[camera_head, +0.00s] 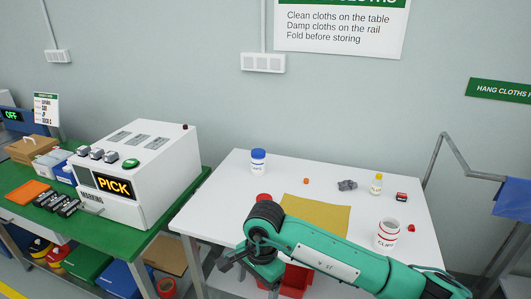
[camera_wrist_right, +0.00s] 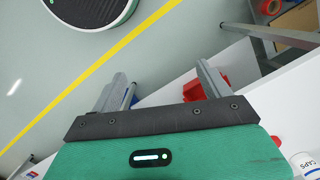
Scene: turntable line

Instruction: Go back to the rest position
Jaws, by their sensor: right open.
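My right arm comes in from the right in the head view and reaches across the front of the white table (camera_head: 215,205). Its gripper (camera_head: 232,262) is by the table's front left part, partly hidden by the wrist. In the right wrist view the two fingers of the gripper (camera_wrist_right: 158,85) stand wide apart with nothing between them, above the floor beside the table. A yellow cloth (camera_head: 315,215) lies flat on the table, its front edge partly covered by my arm. My left gripper is not in view.
On the table are a blue-capped jar (camera_head: 258,162), a grey lump (camera_head: 347,185), a yellow-capped bottle (camera_head: 376,184) and a white tub (camera_head: 387,235). A machine labelled PICK (camera_head: 150,175) stands on the green bench at left. A red bin (camera_head: 297,281) is low at the table's front. A metal rail (camera_head: 437,160) stands right.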

